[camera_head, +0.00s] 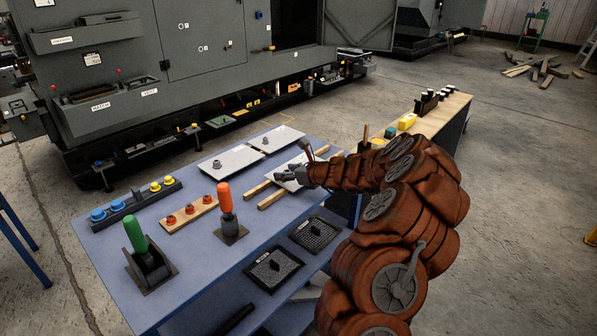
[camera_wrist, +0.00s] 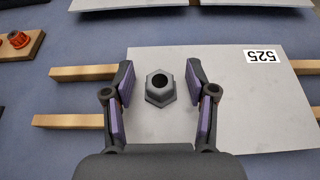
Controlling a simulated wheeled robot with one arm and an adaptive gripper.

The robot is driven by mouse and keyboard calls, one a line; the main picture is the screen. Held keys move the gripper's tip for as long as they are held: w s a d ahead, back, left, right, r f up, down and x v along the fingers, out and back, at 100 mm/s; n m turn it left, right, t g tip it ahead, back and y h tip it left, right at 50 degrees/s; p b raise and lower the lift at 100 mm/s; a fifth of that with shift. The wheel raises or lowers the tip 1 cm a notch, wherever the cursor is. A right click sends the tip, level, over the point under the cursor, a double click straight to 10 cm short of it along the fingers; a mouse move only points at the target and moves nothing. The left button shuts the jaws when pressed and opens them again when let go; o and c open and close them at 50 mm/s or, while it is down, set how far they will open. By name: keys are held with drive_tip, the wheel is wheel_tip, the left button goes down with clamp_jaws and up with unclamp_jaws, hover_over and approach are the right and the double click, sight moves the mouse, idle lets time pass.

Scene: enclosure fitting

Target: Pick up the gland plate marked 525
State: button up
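The gland plate marked 525 (camera_wrist: 250,110) is a light grey flat sheet with a white 525 label at its upper right in the wrist view. It lies across two wooden strips. A grey hex gland (camera_wrist: 160,88) stands up from it. My gripper (camera_wrist: 158,84) is open, with its purple-padded fingers on either side of the gland and a visible gap on each side. In the head view the plate (camera_head: 300,165) is partly hidden by my gripper (camera_head: 281,176) and arm.
Two more light plates (camera_head: 231,161) (camera_head: 276,139) with glands lie behind on the blue table (camera_head: 190,245). Wooden strips (camera_head: 257,189) stick out beside the plate. Dark mesh panels (camera_head: 273,273) lie in front.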

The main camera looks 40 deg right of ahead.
clamp_jaws()
drive_tip(key=shift+r, duration=0.1)
idle(0.4)
drive_tip(key=shift+r, duration=1.6)
drive_tip(key=shift+w+r, duration=0.15)
drive_tip(key=shift+w, duration=0.05)
drive_tip(key=w+d, duration=0.1)
drive_tip(key=w, duration=0.3)
drive_tip(key=w+d, duration=0.2)
drive_tip(key=w, duration=0.3)
drive_tip(key=w+d+r, duration=0.1)
drive_tip(key=w, duration=0.4)
drive_tip(key=shift+d, duration=0.3)
drive_tip(key=shift+w+d+r, duration=0.1)
drive_tip(key=shift+w+r, duration=0.1)
drive_tip(key=shift+w, duration=0.25)
